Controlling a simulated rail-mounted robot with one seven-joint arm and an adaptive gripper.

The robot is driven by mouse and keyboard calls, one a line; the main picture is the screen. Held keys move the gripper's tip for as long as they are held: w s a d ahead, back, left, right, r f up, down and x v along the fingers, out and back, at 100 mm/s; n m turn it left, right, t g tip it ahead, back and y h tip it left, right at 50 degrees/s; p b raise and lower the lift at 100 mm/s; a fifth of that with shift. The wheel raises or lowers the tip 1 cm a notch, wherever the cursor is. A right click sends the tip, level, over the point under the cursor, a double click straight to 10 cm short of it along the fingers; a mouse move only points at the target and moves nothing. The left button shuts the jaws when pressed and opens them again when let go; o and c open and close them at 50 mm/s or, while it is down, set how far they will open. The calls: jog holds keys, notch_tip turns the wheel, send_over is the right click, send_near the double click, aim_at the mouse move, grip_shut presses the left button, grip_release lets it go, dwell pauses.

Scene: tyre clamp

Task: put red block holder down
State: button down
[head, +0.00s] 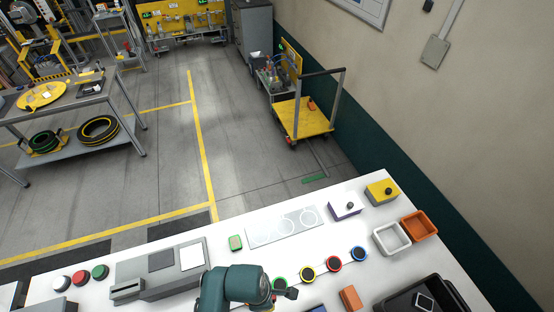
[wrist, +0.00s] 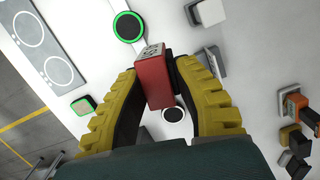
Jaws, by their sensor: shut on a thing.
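In the wrist view, my gripper (wrist: 160,78) is shut on a red block holder (wrist: 153,82), which sits between the two yellow ribbed fingers. The holder's upper end shows a pale face with dark markings. It is over the white table (wrist: 225,75); I cannot tell whether it touches the surface. In the head view, my gripper (head: 288,293) is small and dark at the table's front, and the red holder cannot be made out there.
A green-ringed disc (wrist: 128,27) lies near the holder, with a green block (wrist: 83,105) to the left. The head view shows a yellow-ringed disc (head: 307,274), a red-ringed disc (head: 333,263), an orange block (head: 350,298) and a white bin (head: 391,239) to the right.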

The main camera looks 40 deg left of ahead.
jog(key=w+d+m+g, duration=0.1)
jog(key=d+m, duration=0.3)
jog(key=m, duration=0.4)
jog(key=w+d+r+m+g, duration=0.1)
jog(key=w+d+m, duration=0.2)
jog(key=m, duration=0.6)
jog(key=w+d+m+g+p, duration=0.1)
jog(key=w+d+m, duration=0.1)
jog(key=d+m, duration=0.5)
jog(key=shift+w+d+r+m+y, duration=0.1)
jog(key=shift+w+r+m+y, duration=0.1)
jog(key=shift+m, duration=0.3)
jog(key=shift+w+r+m+y, duration=0.1)
jog(key=shift+w+m+y, duration=0.1)
jog(key=shift+m, duration=1.5)
